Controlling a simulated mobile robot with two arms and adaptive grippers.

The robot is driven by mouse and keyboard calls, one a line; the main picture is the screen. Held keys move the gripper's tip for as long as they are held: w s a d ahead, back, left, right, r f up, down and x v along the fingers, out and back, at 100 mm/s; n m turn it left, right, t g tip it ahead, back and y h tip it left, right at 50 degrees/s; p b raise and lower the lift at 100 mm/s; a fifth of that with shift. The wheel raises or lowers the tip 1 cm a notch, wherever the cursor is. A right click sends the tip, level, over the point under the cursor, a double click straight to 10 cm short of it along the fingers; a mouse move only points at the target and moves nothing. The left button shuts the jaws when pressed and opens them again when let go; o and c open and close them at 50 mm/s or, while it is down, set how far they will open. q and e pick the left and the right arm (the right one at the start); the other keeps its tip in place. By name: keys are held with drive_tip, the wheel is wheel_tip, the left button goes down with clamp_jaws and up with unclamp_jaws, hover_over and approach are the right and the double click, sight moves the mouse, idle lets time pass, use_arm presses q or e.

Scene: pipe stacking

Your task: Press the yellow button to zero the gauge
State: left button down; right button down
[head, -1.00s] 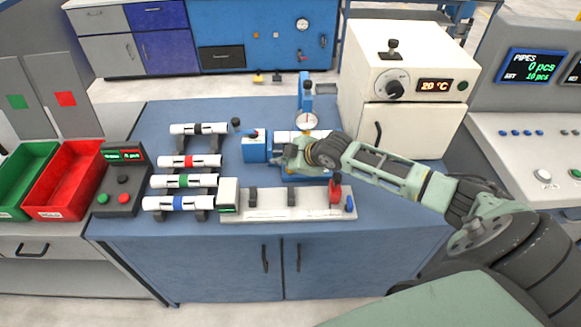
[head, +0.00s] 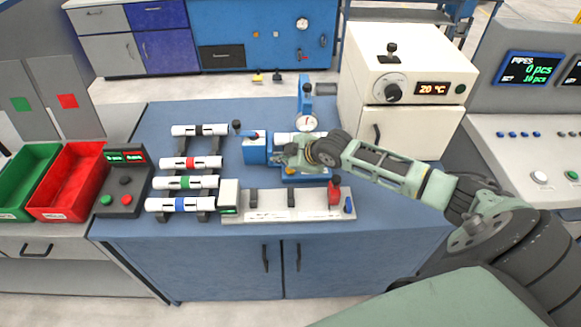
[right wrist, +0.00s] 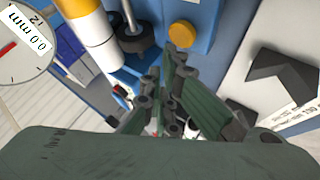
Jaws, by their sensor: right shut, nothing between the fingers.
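The yellow button (right wrist: 181,34) is a round cap on a blue block (right wrist: 205,15) in the right wrist view. My right gripper (right wrist: 172,58) is shut and empty, with its fingertips pointing at the block just below the button. A small gap seems to show, but I cannot tell whether they touch. The gauge also shows in the head view (head: 307,123), just behind my right gripper (head: 284,157), which partly covers the blue fixture. My left gripper is out of view.
A white pipe with a yellow band (right wrist: 92,30) lies beside the block. Several banded pipes rest on a rack (head: 184,183) at the left. A grey measuring rail (head: 270,205) is in front, and a white oven (head: 415,75) stands at the right.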

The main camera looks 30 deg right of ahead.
sight(285, 174)
wheel_tip(285, 174, up, 5)
drive_tip(key=p, duration=0.5)
idle(0.4)
idle(0.4)
